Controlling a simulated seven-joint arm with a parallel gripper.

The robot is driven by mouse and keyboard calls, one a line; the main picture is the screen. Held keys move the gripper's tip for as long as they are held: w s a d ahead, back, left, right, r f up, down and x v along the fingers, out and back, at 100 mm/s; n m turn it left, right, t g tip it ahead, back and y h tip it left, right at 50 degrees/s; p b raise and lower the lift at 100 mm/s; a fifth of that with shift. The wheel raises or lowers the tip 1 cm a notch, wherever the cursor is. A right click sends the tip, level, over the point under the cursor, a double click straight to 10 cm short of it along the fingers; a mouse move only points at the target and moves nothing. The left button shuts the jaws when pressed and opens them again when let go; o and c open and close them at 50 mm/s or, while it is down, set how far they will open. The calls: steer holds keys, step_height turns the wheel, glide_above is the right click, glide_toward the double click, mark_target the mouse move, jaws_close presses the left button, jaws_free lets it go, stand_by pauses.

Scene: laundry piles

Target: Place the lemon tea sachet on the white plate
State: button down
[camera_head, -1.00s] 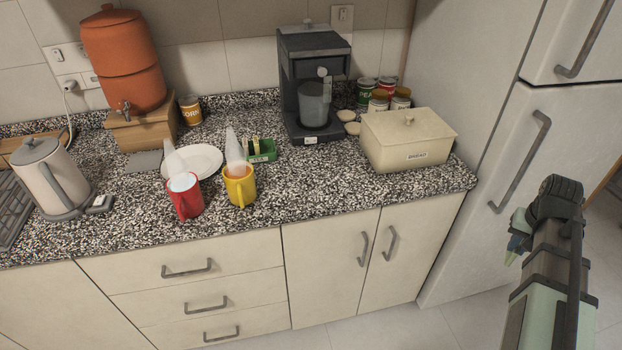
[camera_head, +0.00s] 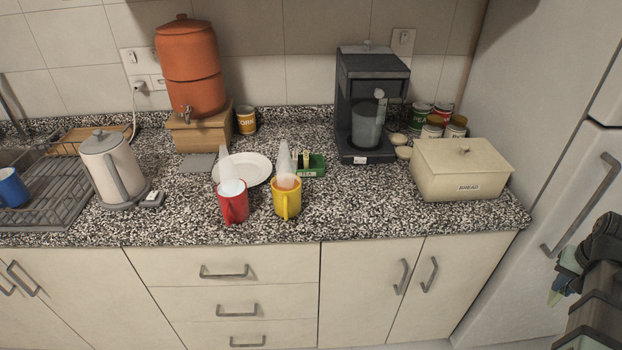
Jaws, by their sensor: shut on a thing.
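The white plate (camera_head: 244,169) lies on the speckled counter, behind the red and yellow mugs. Its visible surface is bare; a clear cone-shaped thing hides part of its left side. A green tea box (camera_head: 317,165) stands right of the plate with a pale yellowish sachet (camera_head: 306,158) upright in it. I cannot read its flavour. My gripper (camera_head: 558,288) is at the far right edge, mostly hidden by my own arm, in front of the fridge and far from the plate. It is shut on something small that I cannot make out.
The red mug (camera_head: 233,203) and yellow mug (camera_head: 287,199) stand at the counter's front, with clear cones (camera_head: 285,160) rising by them. A coffee machine (camera_head: 372,104) and bread box (camera_head: 462,171) stand right; a kettle (camera_head: 111,166) stands left.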

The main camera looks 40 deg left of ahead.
steer(key=s+a+r+n, duration=0.15)
steer(key=a+r, duration=0.45)
steer(key=a, duration=0.8)
steer(key=a+r+n, duration=0.2)
steer(key=a+r, duration=0.5)
steer(key=a, duration=0.7)
steer(key=s+a+r+n, duration=0.15)
steer(key=a+r, duration=0.45)
steer(key=a, duration=0.8)
steer(key=s+a+f+n, duration=0.1)
steer(key=s+a, duration=0.5)
steer(key=a, duration=0.8)
steer(key=s+a+n+y, duration=0.1)
steer(key=s+a, duration=0.5)
steer(key=a, duration=0.9)
steer(key=s+a+f+n, duration=0.15)
steer(key=s+a, duration=0.45)
steer(key=a, duration=0.8)
steer(key=shift+a+f, duration=0.15)
steer(key=shift+f, duration=4.05)
steer(key=shift+f, duration=0.1)
steer(key=c, duration=1.6)
jaws_free()
steer(key=o, duration=0.5)
